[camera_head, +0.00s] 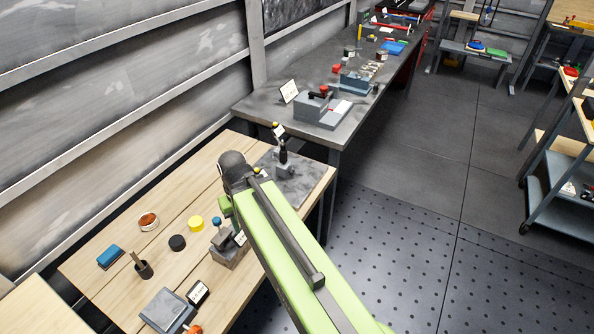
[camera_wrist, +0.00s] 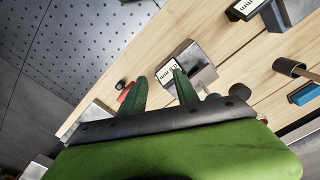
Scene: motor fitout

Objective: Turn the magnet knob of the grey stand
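Two grey stands show on the wooden table, and I cannot tell for sure which one the task means. The nearer grey stand (camera_head: 228,257) has a blue-topped post and a white label; a labelled grey block (camera_wrist: 203,72) in the wrist view looks like it. The farther stand (camera_head: 284,168) carries a black post and stands on a grey plate (camera_head: 302,188). No magnet knob can be made out clearly. My gripper (camera_wrist: 158,86) has its two green fingers apart, with nothing seen between them, above the table near the labelled block. My arm hides the fingertips in the head view.
Left on the table are a blue block (camera_head: 110,257), a brush pot (camera_head: 143,269), a black puck (camera_head: 177,243) and a yellow puck (camera_head: 196,223). A small red and black item (camera_wrist: 124,91) lies near the table edge. A grey bench (camera_head: 262,104) stands behind; open floor lies right.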

